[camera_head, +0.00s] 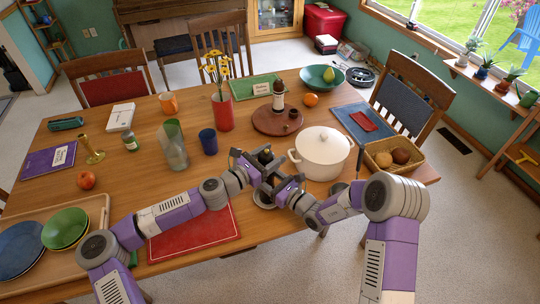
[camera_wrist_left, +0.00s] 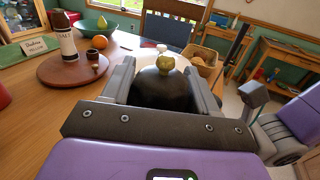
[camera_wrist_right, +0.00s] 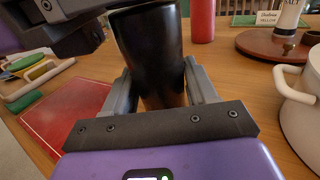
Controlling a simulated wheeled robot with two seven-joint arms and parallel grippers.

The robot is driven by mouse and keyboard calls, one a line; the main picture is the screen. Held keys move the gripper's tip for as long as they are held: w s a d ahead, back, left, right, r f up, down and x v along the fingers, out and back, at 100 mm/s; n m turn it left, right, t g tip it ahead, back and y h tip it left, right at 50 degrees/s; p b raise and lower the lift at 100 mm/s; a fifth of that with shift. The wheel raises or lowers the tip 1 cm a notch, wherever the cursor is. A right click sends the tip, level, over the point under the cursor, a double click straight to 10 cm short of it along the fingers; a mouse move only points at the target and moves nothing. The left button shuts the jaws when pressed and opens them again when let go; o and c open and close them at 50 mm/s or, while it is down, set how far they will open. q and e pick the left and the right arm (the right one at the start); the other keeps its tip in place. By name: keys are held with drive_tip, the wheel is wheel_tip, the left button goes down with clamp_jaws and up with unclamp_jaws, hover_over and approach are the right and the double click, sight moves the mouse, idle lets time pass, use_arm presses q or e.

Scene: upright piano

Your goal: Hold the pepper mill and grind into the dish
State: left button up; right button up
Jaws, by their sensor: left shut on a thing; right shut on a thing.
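The dark pepper mill (camera_head: 265,157) stands upright near the table's front edge, between both grippers. My left gripper (camera_head: 257,163) is shut on its rounded black top, which carries a gold knob in the left wrist view (camera_wrist_left: 167,82). My right gripper (camera_head: 277,184) is shut on the dark body below, seen close up in the right wrist view (camera_wrist_right: 150,50). The mill's lower end and any grounds in the dish are hidden.
A white lidded pot (camera_head: 321,153) stands close on the right, with a bread basket (camera_head: 393,157) beyond it. A blue cup (camera_head: 208,141) and a glass vase (camera_head: 173,146) stand left. A red mat (camera_head: 194,233) lies front left, under my left arm.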

sight(271, 154)
use_arm(q)
drive_tip(key=m+g+h, duration=0.2)
drive_tip(key=m+g, duration=0.1)
drive_tip(key=g, duration=0.1)
drive_tip(key=shift+h, duration=0.4)
drive_tip(key=m+g, duration=0.1)
drive_tip(key=g, duration=0.1)
drive_tip(key=m+g+h, duration=0.1)
drive_tip(key=m+g, duration=0.2)
drive_tip(key=shift+s+d+g, duration=0.15)
drive_tip(key=shift+s+g, duration=0.1)
drive_tip(key=shift+g, duration=0.05)
drive_tip(key=shift+s+m+g, duration=0.2)
drive_tip(key=shift+m+g, duration=1.1)
drive_tip(key=shift+g, duration=0.7)
drive_tip(key=shift+s+m+g, duration=0.15)
drive_tip(key=shift+m+g, duration=1.15)
drive_tip(key=shift+g, duration=0.7)
use_arm(e)
drive_tip(key=shift+a, duration=0.1)
use_arm(q)
drive_tip(key=shift+s+m+g+y, duration=0.2)
drive_tip(key=shift+m+g+y, duration=0.2)
drive_tip(key=shift+g, duration=0.2)
drive_tip(key=o, duration=1)
wheel_tip(271, 154, up, 10)
